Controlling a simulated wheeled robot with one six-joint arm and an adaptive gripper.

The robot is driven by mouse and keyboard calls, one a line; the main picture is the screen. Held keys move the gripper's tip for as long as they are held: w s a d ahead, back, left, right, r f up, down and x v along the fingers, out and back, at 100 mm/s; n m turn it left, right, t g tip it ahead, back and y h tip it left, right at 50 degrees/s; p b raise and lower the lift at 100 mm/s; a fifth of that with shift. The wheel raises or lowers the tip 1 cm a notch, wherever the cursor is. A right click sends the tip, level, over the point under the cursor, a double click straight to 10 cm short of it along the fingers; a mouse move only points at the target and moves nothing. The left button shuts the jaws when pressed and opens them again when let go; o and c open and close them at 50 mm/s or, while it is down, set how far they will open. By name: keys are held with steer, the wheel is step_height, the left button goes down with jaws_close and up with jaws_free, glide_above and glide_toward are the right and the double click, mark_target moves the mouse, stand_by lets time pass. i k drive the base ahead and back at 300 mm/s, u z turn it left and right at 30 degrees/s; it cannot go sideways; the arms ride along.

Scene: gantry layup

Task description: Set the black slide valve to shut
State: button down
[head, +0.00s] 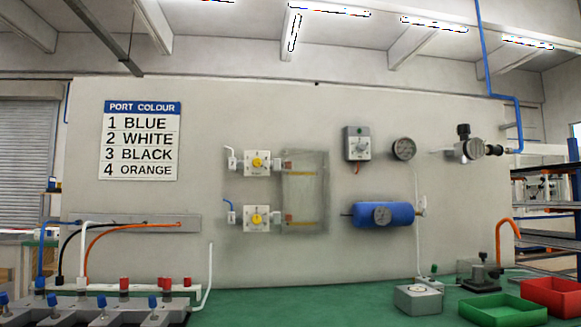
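A black hose (63,250) drops from a grey wall strip (150,224) to a pale manifold (145,288) at the lower left. Blue, white and orange hoses run down beside it. A sign (141,140) lists port 3 as black. My gripper is not in view.
The green bench (300,302) is mostly clear in the middle. A grey box (418,300), a green tray (503,310) and a red tray (553,296) stand at the right. Two yellow-knobbed units (257,163), a blue tank (384,214) and a regulator (466,149) are on the wall.

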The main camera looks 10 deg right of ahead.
mark_target(497, 150)
steer(key=z, duration=1.45)
